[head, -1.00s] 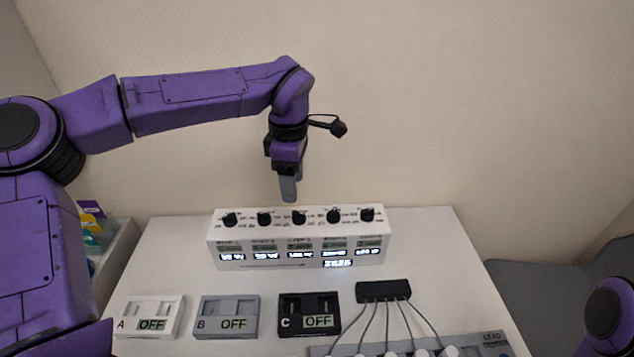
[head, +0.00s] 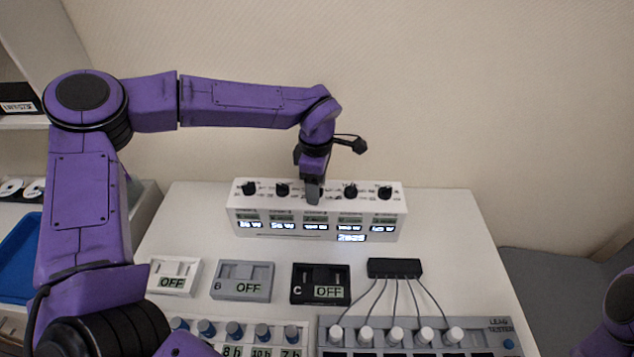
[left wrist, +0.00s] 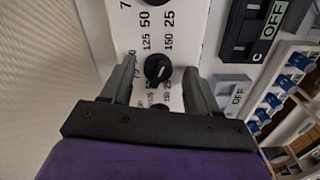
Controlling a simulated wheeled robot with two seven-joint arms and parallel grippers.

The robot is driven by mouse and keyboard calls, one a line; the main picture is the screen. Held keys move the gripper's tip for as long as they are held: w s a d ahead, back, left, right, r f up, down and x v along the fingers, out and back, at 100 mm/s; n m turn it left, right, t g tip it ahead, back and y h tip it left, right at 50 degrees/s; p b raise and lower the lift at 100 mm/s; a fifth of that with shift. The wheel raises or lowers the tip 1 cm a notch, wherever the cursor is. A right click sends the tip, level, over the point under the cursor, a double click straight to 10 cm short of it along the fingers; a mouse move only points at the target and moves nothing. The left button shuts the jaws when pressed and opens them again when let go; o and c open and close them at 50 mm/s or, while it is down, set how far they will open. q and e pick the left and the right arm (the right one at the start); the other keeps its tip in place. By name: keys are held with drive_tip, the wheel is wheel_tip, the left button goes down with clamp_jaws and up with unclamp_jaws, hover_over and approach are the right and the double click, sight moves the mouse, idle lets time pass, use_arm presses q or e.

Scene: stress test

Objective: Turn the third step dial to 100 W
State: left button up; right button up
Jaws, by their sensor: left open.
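A white control box (head: 318,226) stands on the table with a row of black dials along its top and lit screens on its front. My left gripper (head: 313,194) points down at the third dial and hides it in the head view. In the left wrist view, my left gripper (left wrist: 159,70) is open, with a finger on each side of the black third dial (left wrist: 157,70). I cannot tell whether the fingers touch it. A white mark shows on the dial, with printed numbers around it. The third screen (head: 315,227) is lit, but its digits are too small to read surely. My right gripper is out of view.
The second dial (head: 282,188) and fourth dial (head: 350,190) stand close on either side. In front are boxes A (head: 174,276), B (head: 242,280) and C (head: 320,285), and a black block (head: 394,268) with several cables. The wall is behind.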

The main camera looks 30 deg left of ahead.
use_arm(q)
drive_tip(key=shift+w+f, duration=0.1)
drive_tip(key=c, duration=1)
drive_tip(key=shift+c, duration=0.2)
drive_tip(key=shift+n, duration=0.4)
drive_tip(key=n, duration=0.7)
drive_tip(key=shift+n, duration=0.3)
drive_tip(key=n+b, duration=0.1)
drive_tip(key=n, duration=0.3)
drive_tip(key=n+b, duration=0.2)
drive_tip(key=n, duration=0.3)
drive_tip(key=shift+w, duration=0.1)
drive_tip(key=shift+r+n, duration=0.2)
drive_tip(key=shift+n, duration=0.1)
